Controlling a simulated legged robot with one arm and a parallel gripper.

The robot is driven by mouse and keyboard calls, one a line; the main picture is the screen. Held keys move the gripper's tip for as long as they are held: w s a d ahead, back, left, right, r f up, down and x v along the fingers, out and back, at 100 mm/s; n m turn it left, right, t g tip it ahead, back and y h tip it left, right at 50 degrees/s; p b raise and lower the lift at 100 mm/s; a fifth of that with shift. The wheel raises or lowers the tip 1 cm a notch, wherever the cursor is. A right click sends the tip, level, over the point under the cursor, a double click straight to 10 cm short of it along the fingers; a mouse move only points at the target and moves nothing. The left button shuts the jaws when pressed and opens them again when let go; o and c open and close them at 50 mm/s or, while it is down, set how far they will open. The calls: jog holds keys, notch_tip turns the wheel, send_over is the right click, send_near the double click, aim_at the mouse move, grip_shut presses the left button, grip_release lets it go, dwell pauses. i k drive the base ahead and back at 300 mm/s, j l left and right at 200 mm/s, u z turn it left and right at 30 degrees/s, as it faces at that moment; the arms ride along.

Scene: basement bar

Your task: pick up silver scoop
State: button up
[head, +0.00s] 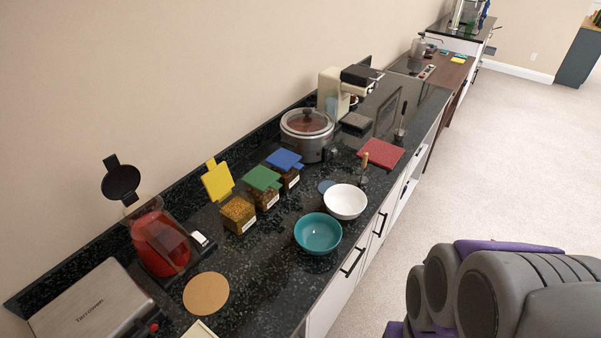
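I cannot make out the silver scoop for certain. A small upright item with a tan handle (364,161) stands on the dark counter (262,300), just behind the white bowl (346,200). A thin dark upright item (402,118) stands farther back near the counter's front edge. Both are too small to identify. Grey and purple links of my arm fill the lower right, over the floor in front of the counter. My gripper's fingers do not show.
A teal bowl (318,233) sits near the front edge. Lidded food containers (238,213), a slow cooker (306,133), a coffee machine (337,93), a red jug (160,245) and a red board (380,153) crowd the counter. The floor (500,170) alongside is clear.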

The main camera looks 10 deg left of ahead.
aim_at(362, 180)
jog(key=u, duration=1.65)
jog(key=z, duration=1.65)
jog(key=i+l+u, duration=0.2)
jog(key=i+l, duration=0.2)
jog(key=i, duration=0.15)
